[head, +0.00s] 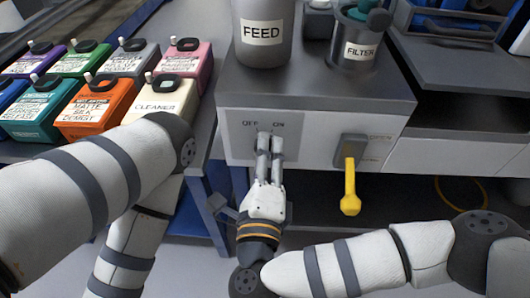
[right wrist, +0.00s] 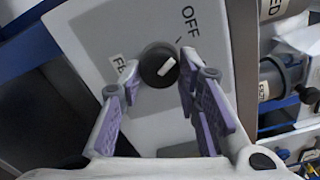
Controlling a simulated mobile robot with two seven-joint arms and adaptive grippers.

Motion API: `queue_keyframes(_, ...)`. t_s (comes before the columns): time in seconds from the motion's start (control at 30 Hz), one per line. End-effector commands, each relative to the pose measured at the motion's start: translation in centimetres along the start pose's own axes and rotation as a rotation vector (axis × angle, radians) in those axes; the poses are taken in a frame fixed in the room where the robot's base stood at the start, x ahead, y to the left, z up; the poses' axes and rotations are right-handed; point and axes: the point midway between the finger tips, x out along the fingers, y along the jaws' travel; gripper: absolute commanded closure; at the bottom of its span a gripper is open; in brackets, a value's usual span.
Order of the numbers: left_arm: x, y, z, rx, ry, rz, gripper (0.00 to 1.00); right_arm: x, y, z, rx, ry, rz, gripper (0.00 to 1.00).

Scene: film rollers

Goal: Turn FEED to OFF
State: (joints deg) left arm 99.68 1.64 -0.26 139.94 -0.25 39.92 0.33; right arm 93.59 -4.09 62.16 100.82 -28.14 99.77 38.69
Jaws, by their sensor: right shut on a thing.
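The FEED switch is a round black knob (right wrist: 158,65) with a white pointer mark, on a grey plate (head: 292,147) on the front of the machine. The plate carries the words OFF on the left and ON on the right in the head view. In the right wrist view the mark slants up and right, roughly toward the OFF side (right wrist: 190,20). My right gripper (head: 270,137) is shut on the knob, with a finger on each side (right wrist: 160,85); it hides the knob in the head view. My left arm shows at the left, but its gripper is out of view.
A yellow lever (head: 350,185) hangs right of the plate. A grey FEED container (head: 262,50) and a FILTER canister (head: 357,40) stand on the machine (head: 310,88).

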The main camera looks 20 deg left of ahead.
Motion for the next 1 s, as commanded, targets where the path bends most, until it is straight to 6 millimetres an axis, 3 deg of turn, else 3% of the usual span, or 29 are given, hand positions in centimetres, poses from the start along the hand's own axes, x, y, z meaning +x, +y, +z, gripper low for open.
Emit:
queue_keyframes(0.07, 0.0, 0.0, 0.0, 0.0, 0.0, 0.0, 1.0, 0.1, -0.2, 0.0, 0.0, 0.0, -0.007, 0.97)
queue_keyframes(0.1, 0.0, 0.0, 0.0, 0.0, 0.0, 0.0, 1.0, 0.1, -0.2, 0.0, 0.0, 0.0, -0.007, 0.65)
queue_keyframes(0.17, 0.0, 0.0, 0.0, 0.0, 0.0, 0.0, 1.0, 0.1, -0.2, 0.0, 0.0, 0.0, -0.006, 0.51)
queue_keyframes(0.2, 0.0, 0.0, 0.0, 0.0, 0.0, 0.0, 1.0, 0.1, -0.2, 0.0, 0.0, 0.0, -0.006, 0.49)
queue_keyframes(0.53, 0.0, 0.0, 0.0, 0.0, 0.0, 0.0, 1.0, -0.6, 0.0, 0.1, 0.001, -0.002, 0.0, 0.49)
queue_keyframes(0.83, 0.0, 0.0, 0.0, 0.0, 0.0, 0.0, 1.0, -8.4, 0.1, 0.0, 0.003, -0.001, 0.004, 0.49)
queue_keyframes(1.0, 0.0, 0.0, 0.0, 0.0, 0.0, 0.0, 1.0, -11.2, 0.1, 0.0, 0.004, 0.001, 0.004, 0.49)
